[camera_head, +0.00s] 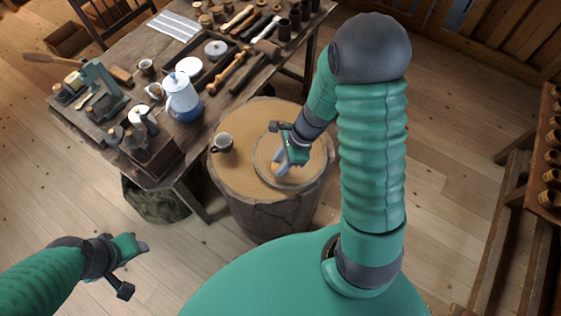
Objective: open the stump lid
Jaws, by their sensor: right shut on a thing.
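A large tree stump (232,185) stands in the middle, with bark sides and a pale flat top. A round lid (310,162) with a pale rim is set in the right part of its top. The lid looks flat and level with the top. My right gripper (281,165) is over the lid and shut on it, near its middle. The fingers hide the part they hold. My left gripper (134,269) is at the lower left, open and empty above the floor, well away from the stump.
A crowded wooden workbench (190,150) with a blue-and-white pot (181,98) and tools is close behind and left. Shelves (545,190) stand at the right. The floor in front is clear.

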